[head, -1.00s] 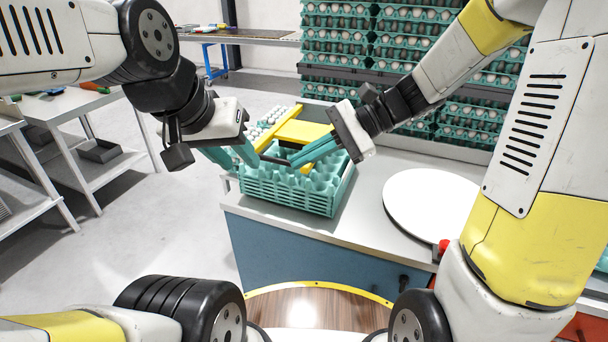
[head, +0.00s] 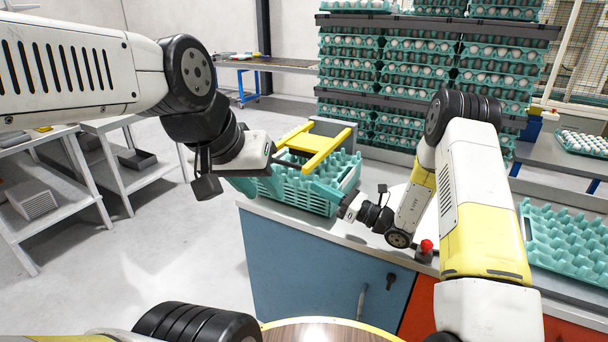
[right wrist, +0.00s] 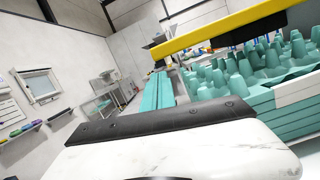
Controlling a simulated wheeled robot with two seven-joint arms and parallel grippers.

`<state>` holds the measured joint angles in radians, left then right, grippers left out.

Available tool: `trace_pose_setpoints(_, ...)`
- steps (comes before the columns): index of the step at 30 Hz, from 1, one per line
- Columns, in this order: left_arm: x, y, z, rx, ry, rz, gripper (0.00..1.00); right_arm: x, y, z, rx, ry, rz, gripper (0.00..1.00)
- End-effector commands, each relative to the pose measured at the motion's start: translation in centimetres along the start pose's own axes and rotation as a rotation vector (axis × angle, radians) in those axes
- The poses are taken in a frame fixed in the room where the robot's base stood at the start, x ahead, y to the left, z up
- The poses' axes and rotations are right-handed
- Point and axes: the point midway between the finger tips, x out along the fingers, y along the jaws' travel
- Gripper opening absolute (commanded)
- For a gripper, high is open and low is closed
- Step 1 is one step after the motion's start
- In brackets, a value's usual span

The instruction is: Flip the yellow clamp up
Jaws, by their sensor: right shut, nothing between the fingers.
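The yellow clamp (head: 318,147) is a frame of bars over the far part of a teal egg tray (head: 300,197) on the table. In the right wrist view a yellow bar (right wrist: 225,36) spans above the tray's cups, with a gap beneath it. My left gripper (head: 268,186) is at the tray's left side, near the clamp's front left end; its fingers overlap the teal tray, so its opening is unclear. My right gripper (head: 322,192) is shut and empty at the tray's front right, below the clamp. Its teal fingers (right wrist: 158,92) lie side by side in the right wrist view.
A red button (head: 427,246) stands near the table's front edge. A white disc lies behind my right arm, mostly hidden. Another teal tray (head: 570,245) is at the right. Stacked egg trays (head: 400,90) stand behind. Shelves (head: 50,190) are at the left.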

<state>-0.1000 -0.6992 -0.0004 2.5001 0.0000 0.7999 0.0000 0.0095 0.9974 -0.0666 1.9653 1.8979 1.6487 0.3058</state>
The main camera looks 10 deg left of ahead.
Motion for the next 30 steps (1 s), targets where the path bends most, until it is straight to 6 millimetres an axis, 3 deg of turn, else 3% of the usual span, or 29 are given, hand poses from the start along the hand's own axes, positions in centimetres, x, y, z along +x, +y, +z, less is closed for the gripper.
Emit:
trace_pose_setpoints(5, 0.0, 0.0, 0.0, 0.001, 0.001, 0.000, 0.36, -0.3, -0.9, -0.8, 0.020, -0.016, -0.033, 0.00)
trace_pose_setpoints(17, 0.0, 0.0, 0.0, 0.001, 0.001, 0.000, 0.36, 0.1, -0.8, -0.8, 0.020, -0.016, -0.031, 0.00)
trace_pose_setpoints(30, 0.0, 0.0, 0.0, 0.000, 0.001, 0.000, 0.36, 7.4, -1.0, -0.7, 0.019, -0.016, -0.029, 0.00)
